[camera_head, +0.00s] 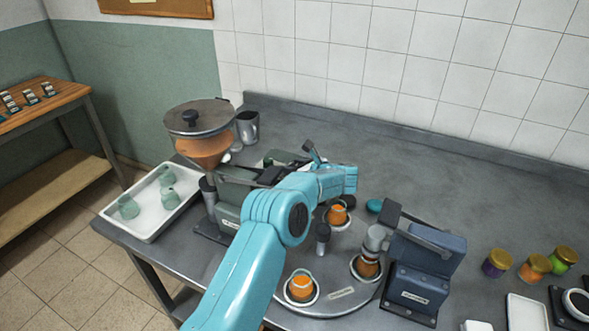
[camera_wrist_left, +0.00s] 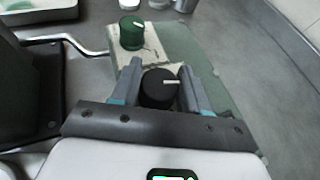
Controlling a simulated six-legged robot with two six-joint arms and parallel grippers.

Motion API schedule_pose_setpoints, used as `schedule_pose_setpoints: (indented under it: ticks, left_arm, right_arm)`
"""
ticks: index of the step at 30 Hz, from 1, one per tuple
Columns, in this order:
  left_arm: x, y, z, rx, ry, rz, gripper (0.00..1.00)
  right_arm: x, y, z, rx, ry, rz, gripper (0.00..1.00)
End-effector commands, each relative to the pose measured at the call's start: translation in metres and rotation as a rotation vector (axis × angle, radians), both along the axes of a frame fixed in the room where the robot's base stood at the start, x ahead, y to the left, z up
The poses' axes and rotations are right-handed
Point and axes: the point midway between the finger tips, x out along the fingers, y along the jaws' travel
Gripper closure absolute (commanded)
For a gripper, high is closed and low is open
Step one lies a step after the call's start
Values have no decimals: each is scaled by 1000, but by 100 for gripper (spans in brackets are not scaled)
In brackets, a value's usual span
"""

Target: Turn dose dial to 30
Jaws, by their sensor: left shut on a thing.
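In the left wrist view, a black round dial (camera_wrist_left: 158,90) with a white pointer line sits on a grey-green housing (camera_wrist_left: 205,65). The line points to the right of the picture. My left gripper (camera_wrist_left: 160,84) has its two fingers on either side of the dial, shut on it. No scale numbers can be read. In the head view, my left gripper (camera_head: 270,174) is at the filling machine (camera_head: 228,212) below the orange hopper (camera_head: 203,150), and my turquoise arm hides part of it. The dial cannot be made out there. My right gripper is not in view.
A green knob (camera_wrist_left: 131,32) is just beyond the dial, and a bent metal rod (camera_wrist_left: 65,40) runs to the left. A white tray (camera_head: 147,228) holds green jars. Orange-filled jars (camera_head: 301,285) stand on a round plate. A blue machine (camera_head: 425,262) is to the right.

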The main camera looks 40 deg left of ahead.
Motion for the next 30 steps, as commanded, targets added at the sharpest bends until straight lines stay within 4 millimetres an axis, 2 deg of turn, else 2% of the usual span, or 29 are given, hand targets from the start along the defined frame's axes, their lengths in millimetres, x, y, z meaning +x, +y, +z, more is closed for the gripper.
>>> schedule_pose_setpoints:
  ticks: [9,10,11,12,22,30]
  left_arm:
    - [0,0,3,1,-4,6,86]
    - [0,0,3,1,-4,6,49]
    - [0,0,3,1,-4,6,39]
    - [0,0,2,1,-4,6,35]
    - [0,-6,3,0,-3,3,35]
    - [-4,-49,20,0,-4,3,35]
  right_arm:
    - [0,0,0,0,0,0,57]
    - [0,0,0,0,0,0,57]
    - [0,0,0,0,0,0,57]
    - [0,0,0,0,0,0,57]
    - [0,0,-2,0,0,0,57]
    - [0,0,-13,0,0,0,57]
